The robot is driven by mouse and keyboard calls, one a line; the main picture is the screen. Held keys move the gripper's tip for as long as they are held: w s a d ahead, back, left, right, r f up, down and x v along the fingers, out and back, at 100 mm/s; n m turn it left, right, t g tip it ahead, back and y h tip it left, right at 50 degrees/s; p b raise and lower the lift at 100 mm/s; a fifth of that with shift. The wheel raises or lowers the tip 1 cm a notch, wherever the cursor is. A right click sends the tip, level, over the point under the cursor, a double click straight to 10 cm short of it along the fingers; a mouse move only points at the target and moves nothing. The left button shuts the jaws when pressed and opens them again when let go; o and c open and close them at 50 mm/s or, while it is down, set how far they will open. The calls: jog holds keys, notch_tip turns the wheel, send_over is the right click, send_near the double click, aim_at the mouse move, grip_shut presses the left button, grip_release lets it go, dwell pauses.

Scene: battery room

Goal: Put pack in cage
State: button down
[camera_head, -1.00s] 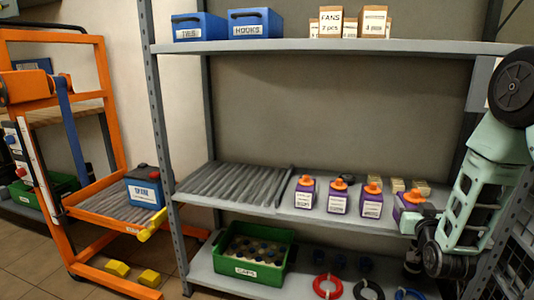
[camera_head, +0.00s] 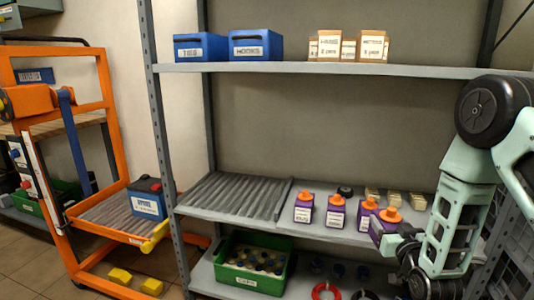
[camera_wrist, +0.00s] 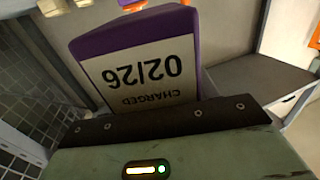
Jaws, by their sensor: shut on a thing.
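The purple pack (camera_head: 383,232) with an orange top and white label is in my gripper (camera_head: 398,246), at the right end of the middle shelf, by its front edge. In the wrist view, the pack (camera_wrist: 140,62) fills the middle, its label reading "CHARGED 02/26" upside down. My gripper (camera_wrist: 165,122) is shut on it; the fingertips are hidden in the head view. Whether the pack's base touches the shelf is unclear. A dark mesh panel (camera_head: 512,262), perhaps the cage, stands at the far right behind my arm, mostly hidden; a similar mesh (camera_wrist: 28,75) shows in the wrist view.
Several similar packs, including this one (camera_head: 303,212), stand on the middle shelf (camera_head: 270,222) left of mine. Small tan boxes (camera_head: 393,198) stand behind. A green crate (camera_head: 250,284) is below. An orange cart (camera_head: 105,215) with a blue battery (camera_head: 147,203) is left.

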notch_tip(320, 180, up, 18)
jog(key=p, duration=1.6)
jog(key=shift+r+p, duration=0.25)
jog(key=shift+p, duration=0.1)
